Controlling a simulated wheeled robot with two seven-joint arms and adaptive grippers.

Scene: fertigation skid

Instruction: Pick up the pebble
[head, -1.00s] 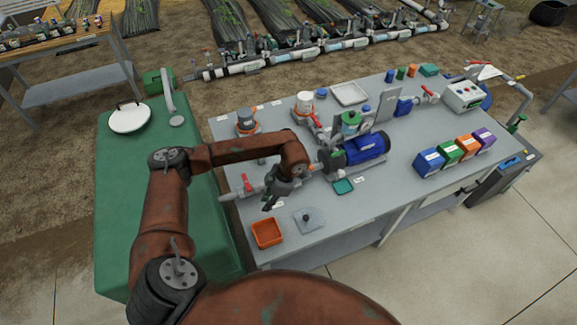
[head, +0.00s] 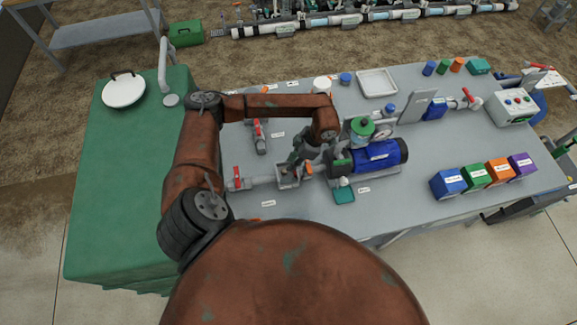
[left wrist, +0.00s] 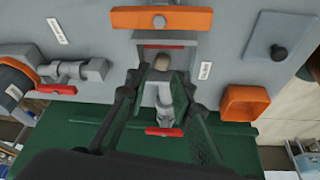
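The pebble (left wrist: 162,62) is a small rounded tan-grey stone in the left wrist view. It appears to sit in an open grey box-shaped housing (left wrist: 200,47) in the pipe line. The housing also shows in the head view (head: 289,182), just below my gripper. My left gripper (left wrist: 160,80) is open, with one dark finger on each side of the pebble in the picture; I cannot tell whether either touches it. In the head view the left gripper (head: 297,163) points down at the housing. My right gripper is not in view.
An orange bar (left wrist: 162,19) lies beyond the housing. A blue pump (head: 380,155) stands right of the gripper. A red-handled valve (head: 238,180) is left of the housing.

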